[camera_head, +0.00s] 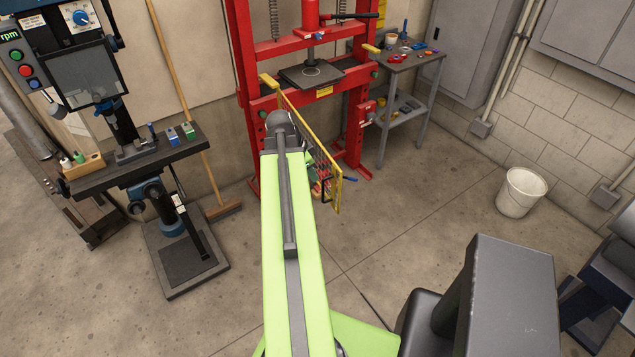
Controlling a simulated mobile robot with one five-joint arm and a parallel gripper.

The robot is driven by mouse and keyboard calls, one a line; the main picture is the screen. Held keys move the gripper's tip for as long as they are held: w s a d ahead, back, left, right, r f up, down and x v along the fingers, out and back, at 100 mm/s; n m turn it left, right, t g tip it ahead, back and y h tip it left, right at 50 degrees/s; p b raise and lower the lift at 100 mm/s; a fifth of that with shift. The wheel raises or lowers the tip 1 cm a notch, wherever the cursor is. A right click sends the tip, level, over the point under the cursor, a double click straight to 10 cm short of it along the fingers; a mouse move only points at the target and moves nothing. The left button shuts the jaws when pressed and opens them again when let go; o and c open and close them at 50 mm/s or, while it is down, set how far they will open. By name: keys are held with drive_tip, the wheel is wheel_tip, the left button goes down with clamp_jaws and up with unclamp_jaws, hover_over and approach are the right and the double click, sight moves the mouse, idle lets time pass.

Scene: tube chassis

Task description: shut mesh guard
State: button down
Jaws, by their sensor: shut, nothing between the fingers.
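The mesh guard (323,162) is a dark mesh panel in a yellow frame. It hangs on the left side of the red press (245,60) and stands swung open, jutting out toward me. Its far yellow corner stands above the press bed, and its near edge ends in open air over the floor. My green arm reaches up the picture to just left of the guard and covers part of it.
A drill press (130,165) stands at the left, with a broom (190,100) behind it. A small grey bench (405,62) with tools stands right of the press. A white bucket (521,192) is at the right. The floor between guard and bucket is clear.

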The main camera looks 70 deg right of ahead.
sight(331, 184)
drive_tip(key=shift+s+d+f+b, duration=0.8)
drive_tip(key=shift+f+b, duration=0.2)
drive_tip(key=shift+f, duration=0.25)
drive_tip(key=shift+s+d+f+b, duration=0.75)
drive_tip(key=shift+d+f+b, duration=0.25)
drive_tip(key=shift+f, duration=0.25)
drive_tip(key=shift+s+d+f+b, duration=0.75)
drive_tip(key=shift+f+b, duration=0.3)
drive_tip(key=shift+f, duration=0.2)
